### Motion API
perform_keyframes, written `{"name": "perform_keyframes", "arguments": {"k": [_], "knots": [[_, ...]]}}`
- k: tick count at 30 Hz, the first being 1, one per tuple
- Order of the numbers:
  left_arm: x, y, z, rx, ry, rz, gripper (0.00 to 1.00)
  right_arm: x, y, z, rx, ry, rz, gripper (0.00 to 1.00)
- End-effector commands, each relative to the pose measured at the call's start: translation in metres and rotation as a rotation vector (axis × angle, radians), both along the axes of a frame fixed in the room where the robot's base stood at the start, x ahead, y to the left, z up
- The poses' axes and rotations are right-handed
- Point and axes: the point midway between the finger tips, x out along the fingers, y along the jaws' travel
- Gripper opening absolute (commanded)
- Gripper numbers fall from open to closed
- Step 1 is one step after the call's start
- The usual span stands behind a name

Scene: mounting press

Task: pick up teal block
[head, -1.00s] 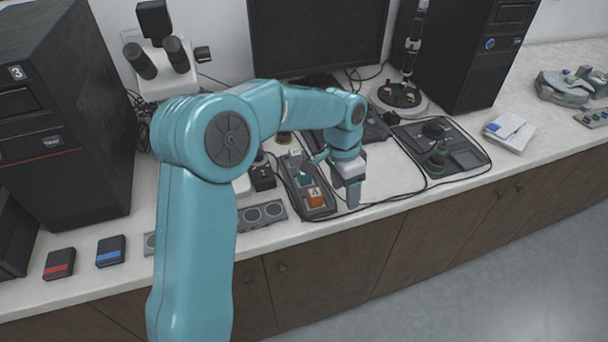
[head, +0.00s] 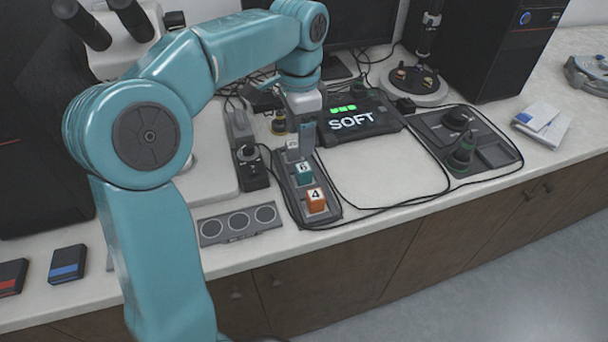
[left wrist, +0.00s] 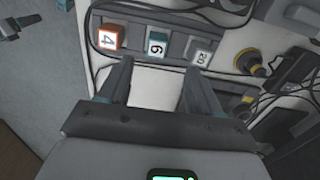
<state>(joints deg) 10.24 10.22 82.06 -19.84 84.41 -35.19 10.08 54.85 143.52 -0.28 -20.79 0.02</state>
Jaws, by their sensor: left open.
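The teal block (head: 304,174), marked 6, sits in a dark grey tray (head: 331,213) between an orange block (head: 315,201) marked 4 and a pale block (head: 292,152) marked 20. My left gripper (head: 306,150) is open and empty, pointing down near the teal block and the pale block. In the left wrist view the teal block (left wrist: 157,46) lies beyond the gap between my open fingers (left wrist: 158,78), apart from them. The orange block (left wrist: 108,37) is to its left and the pale block (left wrist: 199,52) to its right. My right gripper is not in view.
A screen unit reading SOFT (head: 352,122) stands behind and right of the tray. A grey panel with three round recesses (head: 239,224) lies to the left. A black cable (head: 400,203) loops right of the tray, towards a dark control panel (head: 490,150).

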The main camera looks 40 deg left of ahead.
Motion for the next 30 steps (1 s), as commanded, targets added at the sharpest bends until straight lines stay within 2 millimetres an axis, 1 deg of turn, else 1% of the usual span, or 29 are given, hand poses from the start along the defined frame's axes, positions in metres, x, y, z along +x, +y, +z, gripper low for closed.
{"name": "perform_keyframes", "arguments": {"k": [1,3,6,11,19,22,29,30], "knots": [[-0.001,-0.001,-0.015,0.0,0.004,0.0,0.64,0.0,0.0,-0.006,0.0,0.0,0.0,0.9],[-0.001,-0.001,-0.029,0.0,0.001,0.0,0.64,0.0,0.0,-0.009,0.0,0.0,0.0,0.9],[0.001,-0.001,-0.042,0.0,0.001,0.0,0.64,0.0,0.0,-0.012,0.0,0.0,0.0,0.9],[0.003,-0.002,-0.053,0.0,0.0,-0.001,0.64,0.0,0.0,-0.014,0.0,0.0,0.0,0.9],[0.007,-0.004,-0.094,0.0,0.001,0.001,0.64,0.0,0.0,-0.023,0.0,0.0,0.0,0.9],[0.008,-0.003,-0.101,-0.001,0.0,0.001,0.64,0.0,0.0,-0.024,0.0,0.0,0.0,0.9],[0.008,-0.003,-0.101,0.0,-0.001,0.0,0.64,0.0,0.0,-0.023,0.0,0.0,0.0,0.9],[0.008,-0.003,-0.101,0.0,-0.001,0.0,0.51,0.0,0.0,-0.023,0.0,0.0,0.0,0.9]]}}
